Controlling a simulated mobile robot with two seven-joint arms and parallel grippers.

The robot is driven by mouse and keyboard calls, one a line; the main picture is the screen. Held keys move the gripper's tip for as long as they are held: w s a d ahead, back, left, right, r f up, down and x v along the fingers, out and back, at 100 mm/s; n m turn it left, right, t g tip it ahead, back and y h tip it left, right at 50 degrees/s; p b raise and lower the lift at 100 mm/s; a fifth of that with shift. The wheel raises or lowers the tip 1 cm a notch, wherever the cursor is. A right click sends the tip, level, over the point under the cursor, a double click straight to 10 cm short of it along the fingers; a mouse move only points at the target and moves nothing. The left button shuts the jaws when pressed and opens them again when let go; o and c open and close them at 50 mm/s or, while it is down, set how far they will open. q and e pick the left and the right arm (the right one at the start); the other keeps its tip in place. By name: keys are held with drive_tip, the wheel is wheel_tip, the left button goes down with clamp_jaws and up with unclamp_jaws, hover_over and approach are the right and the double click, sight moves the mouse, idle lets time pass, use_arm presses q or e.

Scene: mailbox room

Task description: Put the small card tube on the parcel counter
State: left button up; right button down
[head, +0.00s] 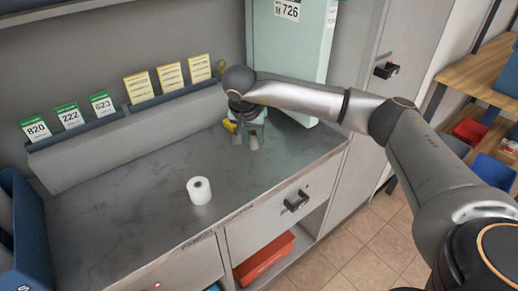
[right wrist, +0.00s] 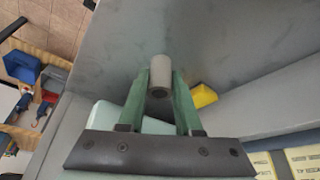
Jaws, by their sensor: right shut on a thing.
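The small card tube (head: 254,141) is a short grey-beige cylinder at the back right of the grey parcel counter (head: 140,225). My right gripper (head: 245,133) comes down over it from above and is shut on it. In the right wrist view the tube (right wrist: 161,72) sits between the two green fingers (right wrist: 161,88), with its open end toward the camera. I cannot tell whether the tube's lower end touches the counter. My left gripper is not in view.
A white paper roll (head: 199,190) stands on the counter's middle. A yellow object (right wrist: 204,96) lies beside the gripper. A tall pale green box (head: 290,55) stands behind it. A ledge with green and yellow cards (head: 171,78) runs along the back. The front left counter is clear.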

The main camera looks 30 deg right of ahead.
drive_tip(key=d+f, duration=0.1)
drive_tip(key=w+d+f, duration=0.1)
drive_tip(key=f, duration=0.1)
drive_tip(key=shift+d, duration=0.15)
drive_tip(key=shift+d+f, duration=0.15)
drive_tip(key=shift+f, duration=0.8)
drive_tip(key=shift+d+f, duration=0.1)
drive_tip(key=shift+f, duration=0.8)
drive_tip(key=c, duration=0.6)
unclamp_jaws()
drive_tip(key=shift+w+f, duration=0.1)
drive_tip(key=v, duration=1.2)
drive_tip(key=shift+d, duration=0.1)
